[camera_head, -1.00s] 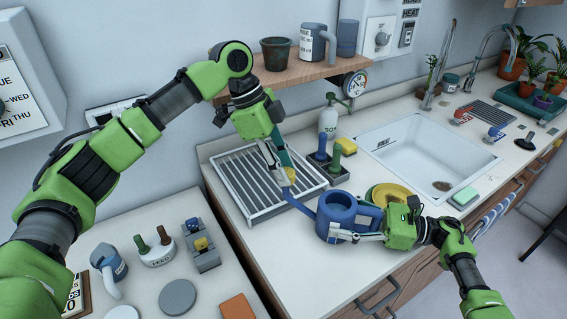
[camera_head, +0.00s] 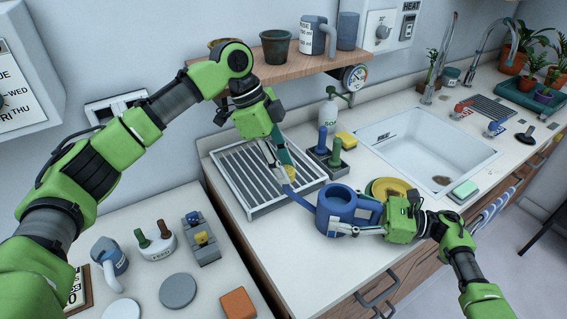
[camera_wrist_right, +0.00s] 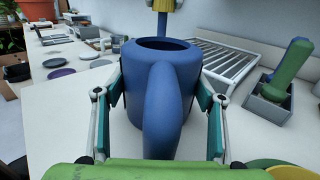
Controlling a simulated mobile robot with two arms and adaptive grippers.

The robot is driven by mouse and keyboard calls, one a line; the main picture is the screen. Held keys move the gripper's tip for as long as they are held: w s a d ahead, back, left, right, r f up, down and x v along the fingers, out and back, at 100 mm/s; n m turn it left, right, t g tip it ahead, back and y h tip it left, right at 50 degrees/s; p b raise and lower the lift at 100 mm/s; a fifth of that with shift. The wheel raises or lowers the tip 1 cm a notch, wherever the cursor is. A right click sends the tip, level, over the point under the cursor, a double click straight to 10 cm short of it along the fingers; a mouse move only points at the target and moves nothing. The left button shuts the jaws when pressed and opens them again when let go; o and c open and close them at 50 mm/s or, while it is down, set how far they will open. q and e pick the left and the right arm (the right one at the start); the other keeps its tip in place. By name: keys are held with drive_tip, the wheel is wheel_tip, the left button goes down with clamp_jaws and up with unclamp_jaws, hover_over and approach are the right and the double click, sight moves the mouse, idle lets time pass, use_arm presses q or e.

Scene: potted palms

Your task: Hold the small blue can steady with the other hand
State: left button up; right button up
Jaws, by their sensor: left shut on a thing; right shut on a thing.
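The small blue can (camera_head: 337,211) stands on the white counter with its spout pointing up and left. My right gripper (camera_head: 352,222) is shut around its body from the handle side. In the right wrist view the can (camera_wrist_right: 158,75) sits upright between the two fingers, its handle toward the camera. My left gripper (camera_head: 281,164) is shut on a small yellow piece (camera_head: 290,171) at the tip of the spout. This piece also shows in the right wrist view (camera_wrist_right: 162,5). The fingers partly cover it, so I cannot tell whether it is joined to the spout.
A drying rack (camera_head: 247,186) lies behind the spout. A block with green and blue handles (camera_head: 328,160) stands behind the can. A yellow dish (camera_head: 386,187) lies close to the right gripper. The sink (camera_head: 425,150) is further right. A shelf (camera_head: 285,73) hangs above.

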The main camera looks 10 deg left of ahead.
use_arm(q)
drive_tip(key=shift+f, duration=0.2)
